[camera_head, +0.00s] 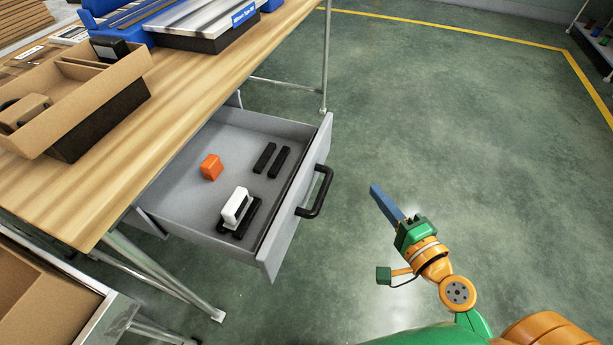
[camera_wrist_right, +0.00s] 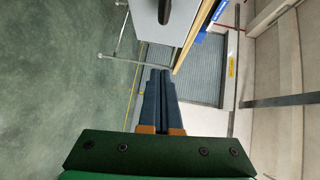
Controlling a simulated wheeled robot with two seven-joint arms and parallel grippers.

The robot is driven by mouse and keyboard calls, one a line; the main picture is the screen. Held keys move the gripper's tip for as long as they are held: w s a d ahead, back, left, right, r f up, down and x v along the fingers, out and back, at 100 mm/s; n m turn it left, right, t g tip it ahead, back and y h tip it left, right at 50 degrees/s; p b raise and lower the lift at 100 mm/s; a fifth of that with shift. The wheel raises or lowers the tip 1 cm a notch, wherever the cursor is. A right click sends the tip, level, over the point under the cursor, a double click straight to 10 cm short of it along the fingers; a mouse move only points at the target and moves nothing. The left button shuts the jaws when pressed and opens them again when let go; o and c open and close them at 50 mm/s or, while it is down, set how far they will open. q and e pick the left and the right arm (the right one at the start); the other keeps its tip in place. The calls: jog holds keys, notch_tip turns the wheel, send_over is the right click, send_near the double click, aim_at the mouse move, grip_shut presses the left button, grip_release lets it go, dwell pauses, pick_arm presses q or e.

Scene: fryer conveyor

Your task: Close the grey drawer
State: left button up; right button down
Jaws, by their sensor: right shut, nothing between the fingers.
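The grey drawer (camera_head: 190,207) is pulled out from under the wooden table in the head view. Its front panel faces right and carries a black handle (camera_head: 318,192). Inside lie an orange block (camera_head: 211,167), a white item on a black base (camera_head: 235,205) and two black bars (camera_head: 271,159). My right gripper (camera_head: 376,190) is shut and empty, to the right of the handle and apart from it. In the right wrist view its blue fingers (camera_wrist_right: 160,75) are together, and the drawer front (camera_wrist_right: 146,12) shows at the top. My left gripper is out of view.
The wooden table (camera_head: 190,95) bears a cardboard tray (camera_head: 75,100) and blue fixtures. A metal table leg (camera_head: 160,272) stands below the drawer. Another cardboard box (camera_head: 35,290) is at the lower left. The green floor right of the drawer is clear.

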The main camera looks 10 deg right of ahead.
jog(key=r+y, duration=0.1)
jog(key=r, duration=0.1)
jog(key=t+p, duration=0.1)
jog(key=p, duration=0.3)
send_near(323, 138)
jog(key=w+d, duration=0.2)
jog(key=w, duration=0.1)
jog(key=shift+w+a+p, duration=0.4)
jog(key=shift+w+a, duration=0.75)
jog(key=shift+w, duration=0.05)
jog(key=shift+w+a, duration=0.2)
jog(key=shift+a, duration=0.15)
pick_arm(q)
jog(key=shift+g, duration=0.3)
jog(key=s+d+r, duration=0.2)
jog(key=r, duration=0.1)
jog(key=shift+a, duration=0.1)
pick_arm(e)
jog(key=shift+w, duration=0.1)
